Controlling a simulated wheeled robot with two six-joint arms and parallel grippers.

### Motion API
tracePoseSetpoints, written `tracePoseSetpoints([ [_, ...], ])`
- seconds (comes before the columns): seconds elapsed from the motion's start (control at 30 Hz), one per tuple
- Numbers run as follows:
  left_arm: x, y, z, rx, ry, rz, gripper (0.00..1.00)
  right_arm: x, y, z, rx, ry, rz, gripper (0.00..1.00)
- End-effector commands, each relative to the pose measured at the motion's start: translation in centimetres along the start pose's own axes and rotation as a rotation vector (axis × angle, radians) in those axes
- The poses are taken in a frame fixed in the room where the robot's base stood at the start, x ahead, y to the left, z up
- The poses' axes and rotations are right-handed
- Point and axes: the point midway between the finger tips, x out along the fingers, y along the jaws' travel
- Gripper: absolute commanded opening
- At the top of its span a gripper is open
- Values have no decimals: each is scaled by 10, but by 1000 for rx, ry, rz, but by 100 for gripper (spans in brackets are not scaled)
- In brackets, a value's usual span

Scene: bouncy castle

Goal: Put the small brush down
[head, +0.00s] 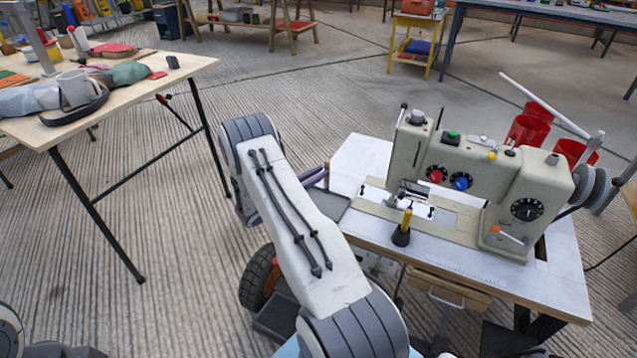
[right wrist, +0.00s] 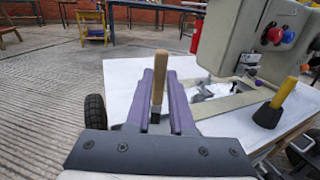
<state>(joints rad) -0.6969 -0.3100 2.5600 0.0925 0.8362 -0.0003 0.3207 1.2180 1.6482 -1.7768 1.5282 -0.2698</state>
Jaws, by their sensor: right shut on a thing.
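My right gripper (right wrist: 160,85) is shut on the small brush (right wrist: 159,68) in the right wrist view. The brush's light wooden handle stands up between the purple fingers, and a dark part shows lower down between them. The brush is over or near the left part of the white sewing table (right wrist: 130,78); I cannot tell whether it touches. In the head view the right gripper (head: 316,174) is mostly hidden behind my arm, at the table's left edge, and the brush cannot be made out. My left gripper is not in view.
A cream sewing machine (head: 480,180) stands on the sewing table (head: 480,278). A yellow-handled tool with a dark cone base (head: 402,235) stands at its front. The table's back left corner (head: 358,160) is clear. A cluttered wooden table (head: 140,75) is at left.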

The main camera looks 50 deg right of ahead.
Motion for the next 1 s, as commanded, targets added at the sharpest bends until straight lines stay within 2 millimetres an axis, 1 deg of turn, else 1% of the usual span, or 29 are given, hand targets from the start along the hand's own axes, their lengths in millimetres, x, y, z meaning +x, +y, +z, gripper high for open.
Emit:
tracePoseSetpoints([
  [0.03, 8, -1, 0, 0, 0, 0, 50, 0, 0, -14, -2, 0, 0, 0],
  [0.1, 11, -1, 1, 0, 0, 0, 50, 0, 0, -22, -1, 0, 0, 0],
  [0.37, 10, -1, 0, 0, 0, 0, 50, 0, 0, -22, 0, -1, 0, 0],
  [0.5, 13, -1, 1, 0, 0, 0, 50, 0, -1, -27, 0, 0, 0, 0],
  [0.53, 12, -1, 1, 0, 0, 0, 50, 0, 0, -26, 0, 0, 0, 29],
  [0.6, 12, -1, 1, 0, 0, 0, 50, 0, 0, -25, 0, 0, 0, 51],
  [0.87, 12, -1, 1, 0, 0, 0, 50, 0, 0, -25, 0, 0, 0, 51],
  [1.0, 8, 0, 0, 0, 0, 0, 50, -2, 0, -20, 0, 0, 1, 51],
])
